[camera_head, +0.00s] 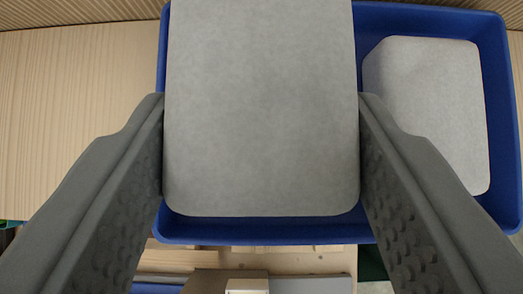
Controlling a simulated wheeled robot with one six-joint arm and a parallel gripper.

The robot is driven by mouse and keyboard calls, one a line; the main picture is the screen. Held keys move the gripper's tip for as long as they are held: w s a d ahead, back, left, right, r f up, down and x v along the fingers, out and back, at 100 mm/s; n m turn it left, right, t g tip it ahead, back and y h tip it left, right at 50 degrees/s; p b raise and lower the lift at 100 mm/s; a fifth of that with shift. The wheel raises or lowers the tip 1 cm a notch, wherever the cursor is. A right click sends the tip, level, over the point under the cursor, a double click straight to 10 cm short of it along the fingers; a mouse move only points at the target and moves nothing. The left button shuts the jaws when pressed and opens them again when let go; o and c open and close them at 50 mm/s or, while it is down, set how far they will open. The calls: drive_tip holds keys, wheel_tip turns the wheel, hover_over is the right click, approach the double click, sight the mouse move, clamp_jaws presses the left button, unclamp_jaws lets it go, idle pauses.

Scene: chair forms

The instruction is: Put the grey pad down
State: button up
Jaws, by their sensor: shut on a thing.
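A grey pad (262,110) with rounded corners fills the upper middle of the view. My gripper (261,150) is shut on it, with one finger against its left side and one against its right side. The held pad is over the left part of a blue tray (300,231) and hides most of that part. I cannot tell whether the pad touches the tray floor. A second grey pad (432,110) lies in the right part of the tray, apart from the held one.
A light wooden surface (75,110) lies left of the tray and looks clear. Below the tray in the view are wooden parts (290,259) and a grey flat piece (312,285), partly cut off. The tray's raised blue rim runs close around both pads.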

sight(262, 172)
drive_tip(key=shift+f, duration=2.1)
drive_tip(key=shift+f, duration=0.1)
drive_tip(key=o, duration=0.7)
drive_tip(key=shift+s+r, duration=0.15)
drive_tip(key=shift+r, duration=0.15)
drive_tip(key=v, duration=1.2)
drive_tip(key=s+f+t, duration=0.2)
drive_tip(key=s+f, duration=0.1)
drive_tip(key=s, duration=0.6)
drive_tip(key=s+f+t, duration=0.2)
drive_tip(key=s+f, duration=0.6)
drive_tip(key=f, duration=0.2)
drive_tip(key=s+f+t, duration=0.2)
drive_tip(key=s+f, duration=0.7)
drive_tip(key=f, duration=0.1)
drive_tip(key=s+f+t, duration=0.2)
drive_tip(key=s+f, duration=0.6)
drive_tip(key=f, duration=0.2)
drive_tip(key=shift+s+d, duration=0.1)
drive_tip(key=shift+s, duration=0.3)
